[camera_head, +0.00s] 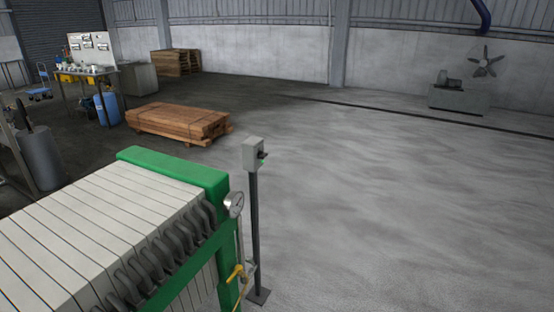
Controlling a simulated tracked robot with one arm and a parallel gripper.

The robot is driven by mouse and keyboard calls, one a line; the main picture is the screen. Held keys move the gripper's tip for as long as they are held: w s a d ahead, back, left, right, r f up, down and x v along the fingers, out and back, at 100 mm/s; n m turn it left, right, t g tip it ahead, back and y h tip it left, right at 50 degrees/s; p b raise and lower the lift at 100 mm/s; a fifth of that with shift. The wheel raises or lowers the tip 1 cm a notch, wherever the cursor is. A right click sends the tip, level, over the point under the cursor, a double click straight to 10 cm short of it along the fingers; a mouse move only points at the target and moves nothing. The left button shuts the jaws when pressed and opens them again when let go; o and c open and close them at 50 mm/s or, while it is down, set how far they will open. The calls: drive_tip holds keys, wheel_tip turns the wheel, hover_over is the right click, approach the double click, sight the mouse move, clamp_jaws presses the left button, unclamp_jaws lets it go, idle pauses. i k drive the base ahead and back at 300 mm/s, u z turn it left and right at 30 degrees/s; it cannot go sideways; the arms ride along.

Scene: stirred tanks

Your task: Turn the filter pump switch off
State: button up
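A grey switch box (253,153) sits on top of a dark upright post (255,225), just right of the filter press. A small dark switch handle (263,156) sticks out from the box's right side. Its exact position is too small to tell. The filter press (95,225) has white plates and a green end frame (185,168), and fills the lower left. My gripper is not in view.
A pressure gauge (234,204) and a yellow valve handle (236,272) stick out from the press's end. A stack of timber (178,121) lies behind the post. A workbench (88,72) stands at the far left. A fan (486,62) stands at the far wall. The floor right of the post is clear.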

sight(261, 155)
drive_tip(key=z, duration=0.55)
drive_tip(key=i, duration=1.1)
drive_tip(key=z, duration=0.55)
drive_tip(key=i, duration=1.25)
drive_tip(key=u, duration=0.6)
drive_tip(key=i, duration=0.55)
drive_tip(key=u, duration=0.3)
